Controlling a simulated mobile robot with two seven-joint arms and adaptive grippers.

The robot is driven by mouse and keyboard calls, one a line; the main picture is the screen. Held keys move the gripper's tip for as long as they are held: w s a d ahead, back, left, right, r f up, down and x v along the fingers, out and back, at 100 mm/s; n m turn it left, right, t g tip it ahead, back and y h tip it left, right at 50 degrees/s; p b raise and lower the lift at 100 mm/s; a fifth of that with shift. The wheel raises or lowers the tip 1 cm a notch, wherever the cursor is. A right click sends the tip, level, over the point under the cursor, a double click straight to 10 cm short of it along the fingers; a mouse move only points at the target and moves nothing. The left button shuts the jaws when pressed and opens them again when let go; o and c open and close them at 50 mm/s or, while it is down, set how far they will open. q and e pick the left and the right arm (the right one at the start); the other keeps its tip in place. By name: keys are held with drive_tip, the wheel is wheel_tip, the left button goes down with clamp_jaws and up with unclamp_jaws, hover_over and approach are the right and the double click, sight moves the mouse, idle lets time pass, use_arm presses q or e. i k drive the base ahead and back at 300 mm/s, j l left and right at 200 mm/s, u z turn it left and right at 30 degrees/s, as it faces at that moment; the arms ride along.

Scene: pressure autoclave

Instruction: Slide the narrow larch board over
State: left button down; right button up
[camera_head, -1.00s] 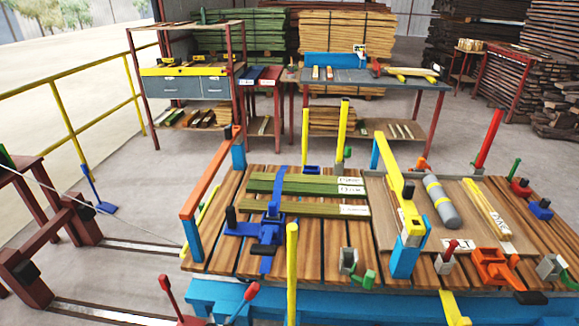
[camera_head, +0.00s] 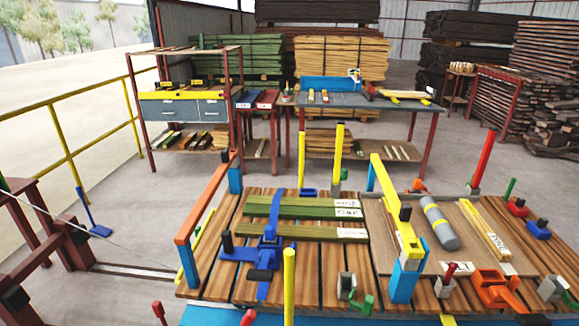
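Green-tinted boards with white end labels lie on the slatted wooden table (camera_head: 218,262). An upper board (camera_head: 312,213) has a label that seems to read OAK. A lower board (camera_head: 315,232) lies nearer, its label too small to read. I cannot tell which one is the narrow larch board. A blue clamp-like fixture (camera_head: 264,252) with a long bar lies across the left part of the boards. Neither of my grippers is in view.
A tan panel (camera_head: 385,262) at the right holds a grey cylinder (camera_head: 440,222) and a pale labelled board (camera_head: 484,228). A yellow bar fixture (camera_head: 396,205) stands at its left side. An orange bar (camera_head: 203,195) edges the table's left. Yellow posts (camera_head: 289,287) rise around it.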

sight(244, 229)
drive_tip(key=i+l+u, duration=0.25)
drive_tip(key=u, duration=0.25)
drive_tip(key=i+l+u, duration=0.15)
drive_tip(key=l+u, duration=0.35)
